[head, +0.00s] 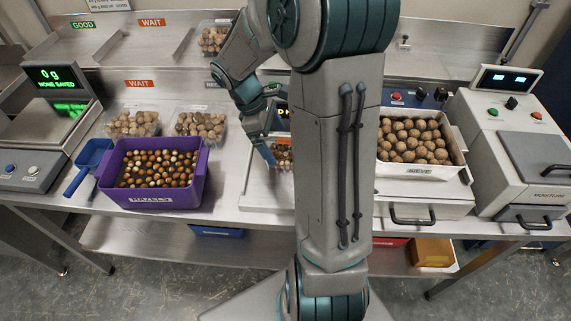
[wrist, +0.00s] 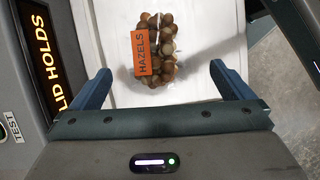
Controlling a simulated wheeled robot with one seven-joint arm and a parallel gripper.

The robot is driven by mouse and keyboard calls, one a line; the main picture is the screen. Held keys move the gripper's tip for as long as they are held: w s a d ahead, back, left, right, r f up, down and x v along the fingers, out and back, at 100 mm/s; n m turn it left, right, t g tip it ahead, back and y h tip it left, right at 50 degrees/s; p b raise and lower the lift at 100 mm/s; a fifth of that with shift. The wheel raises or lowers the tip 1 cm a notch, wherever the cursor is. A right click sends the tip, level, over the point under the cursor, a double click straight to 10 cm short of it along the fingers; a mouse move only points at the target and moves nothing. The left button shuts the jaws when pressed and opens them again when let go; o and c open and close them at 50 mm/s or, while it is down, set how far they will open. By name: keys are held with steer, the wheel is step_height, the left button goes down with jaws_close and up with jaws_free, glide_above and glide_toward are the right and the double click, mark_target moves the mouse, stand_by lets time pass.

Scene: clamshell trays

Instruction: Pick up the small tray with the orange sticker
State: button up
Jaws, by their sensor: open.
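The small clear tray of hazelnuts with an orange "HAZELS" sticker (wrist: 148,52) sits on a white surface in the wrist view, in front of my gripper (wrist: 162,80). The gripper's two blue fingers are apart, with nothing between them; the tray is beyond the fingertips, roughly centred. In the head view the tray (head: 284,158) shows only in part beside my arm, and its sticker cannot be made out. My gripper (head: 266,152) is just left of it there, partly hidden by my own arm.
A purple bin (head: 150,196) of hazelnuts and a blue scoop (head: 86,166) are on the left. Clear walnut trays (head: 132,123) stand behind. A "SIEVE" tray (head: 420,172) of walnuts and a moisture machine (head: 520,150) are on the right. A dark display (wrist: 38,62) stands left of the gripper.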

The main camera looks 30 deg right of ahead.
mark_target(278, 146)
steer(key=shift+b+x, duration=2.25)
steer(key=shift+x, duration=0.6)
steer(key=shift+r, duration=0.1)
steer(key=c, duration=0.7)
